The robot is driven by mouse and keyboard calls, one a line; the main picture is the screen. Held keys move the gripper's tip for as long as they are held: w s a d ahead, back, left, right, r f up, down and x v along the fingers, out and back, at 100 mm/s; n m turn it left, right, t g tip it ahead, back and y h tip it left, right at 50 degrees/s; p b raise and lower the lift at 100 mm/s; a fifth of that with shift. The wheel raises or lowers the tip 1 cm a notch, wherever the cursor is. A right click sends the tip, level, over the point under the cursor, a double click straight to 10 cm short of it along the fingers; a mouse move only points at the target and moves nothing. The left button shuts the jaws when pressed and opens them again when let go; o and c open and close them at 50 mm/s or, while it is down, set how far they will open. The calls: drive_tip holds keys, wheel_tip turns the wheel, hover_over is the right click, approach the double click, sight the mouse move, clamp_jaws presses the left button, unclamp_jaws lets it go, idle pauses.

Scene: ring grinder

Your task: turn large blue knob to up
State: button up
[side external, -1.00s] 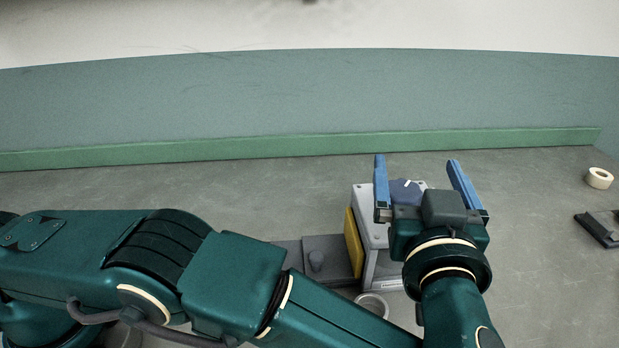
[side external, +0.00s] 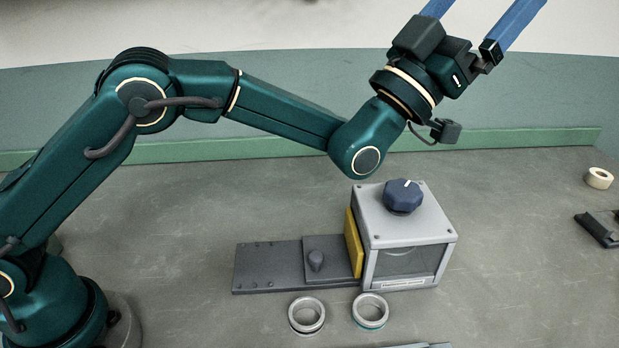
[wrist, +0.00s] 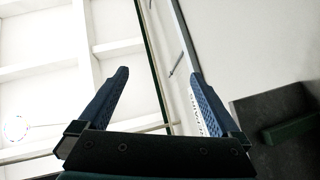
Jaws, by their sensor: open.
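The large blue knob (side external: 403,197) sits on top of a grey box-shaped machine (side external: 410,228) in the side view. A short white mark on the knob points up and slightly right in the picture. My gripper (side external: 482,12) is raised high above and behind the machine, well apart from the knob, with its blue fingers tilted upward and cut off by the top edge. In the wrist view my gripper (wrist: 158,85) is open with nothing between the fingers. The knob is not visible in the wrist view.
A yellow plate (side external: 353,243) and a dark rail (side external: 268,267) with a small peg block adjoin the machine's left. Two metal rings (side external: 307,316) (side external: 370,311) lie in front. A tape roll (side external: 599,178) and a dark item (side external: 600,228) lie far right. The table between is clear.

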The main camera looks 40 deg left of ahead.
wheel_tip(320, 180, down, 8)
drive_tip(key=a+m+g+h, duration=0.2)
drive_tip(key=m+g+h, duration=0.45)
drive_tip(key=g, duration=0.45)
drive_tip(key=g+y, duration=0.3)
drive_tip(key=g, duration=0.1)
hover_over(395, 188)
wheel_tip(395, 188, down, 8)
drive_tip(key=f, duration=1)
drive_tip(key=shift+s+a+f, duration=0.15)
drive_tip(key=shift+a+f, duration=0.2)
drive_tip(key=shift+f, duration=0.2)
drive_tip(key=shift+d+f+m, duration=0.1)
drive_tip(key=shift+d+m, duration=0.15)
drive_tip(key=shift+d, duration=0.05)
drive_tip(key=shift+x, duration=2.3)
drive_tip(key=shift+c, duration=0.3)
